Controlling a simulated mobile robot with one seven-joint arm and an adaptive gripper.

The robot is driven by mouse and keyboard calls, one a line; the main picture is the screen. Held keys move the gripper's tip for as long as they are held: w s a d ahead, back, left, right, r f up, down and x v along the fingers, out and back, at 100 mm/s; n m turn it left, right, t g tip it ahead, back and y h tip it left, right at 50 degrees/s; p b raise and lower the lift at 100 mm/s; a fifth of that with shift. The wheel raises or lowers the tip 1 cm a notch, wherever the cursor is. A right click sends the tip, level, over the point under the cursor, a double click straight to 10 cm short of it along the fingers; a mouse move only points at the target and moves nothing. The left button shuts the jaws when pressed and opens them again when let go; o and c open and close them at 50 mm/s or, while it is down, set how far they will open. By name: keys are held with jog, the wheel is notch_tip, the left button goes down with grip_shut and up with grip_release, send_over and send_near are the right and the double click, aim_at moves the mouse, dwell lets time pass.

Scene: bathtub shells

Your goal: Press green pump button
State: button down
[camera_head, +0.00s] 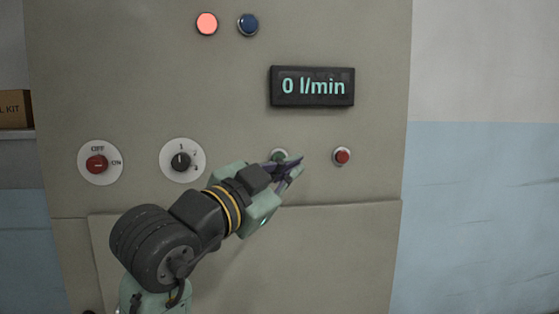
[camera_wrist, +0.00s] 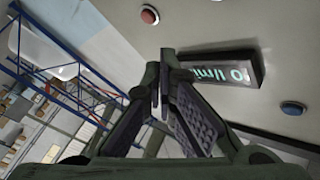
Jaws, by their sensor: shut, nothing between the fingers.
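The green pump button (camera_head: 279,155) is on the grey panel (camera_head: 230,100), below the display and left of a red button (camera_head: 342,156). My gripper (camera_head: 297,164) is in front of it and covers its lower part. The fingers are shut with nothing between them, and the tips lie just right of the green button in the head view. Whether they touch the panel or the button I cannot tell. In the wrist view my gripper (camera_wrist: 160,85) shows its fingertips together, and the green button is hidden. The red button (camera_wrist: 149,14) shows at the top there.
The display (camera_head: 312,86) reads 0 l/min. A lit red lamp (camera_head: 207,23) and a dark blue one (camera_head: 248,25) sit above. A red OFF/ON knob (camera_head: 97,163) and a black numbered knob (camera_head: 181,161) are on the left. A box (camera_head: 15,108) stands beyond the panel's left edge.

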aim_at(280, 158)
jog(key=w+a+p, duration=0.1)
jog(key=w, duration=0.7)
jog(key=shift+w+a, duration=0.15)
jog(key=shift+w, duration=0.2)
dwell(1.3)
jog(key=shift+w, duration=0.45)
jog(key=shift+w+a, duration=0.1)
jog(key=shift+w, duration=0.3)
dwell(0.5)
jog(key=shift+s, duration=0.85)
jog(key=shift+s+d+b, duration=0.2)
jog(key=shift+s+d, duration=0.05)
jog(key=shift+s, duration=1)
jog(key=shift+s+d+b, duration=0.2)
jog(key=shift+s, duration=1.05)
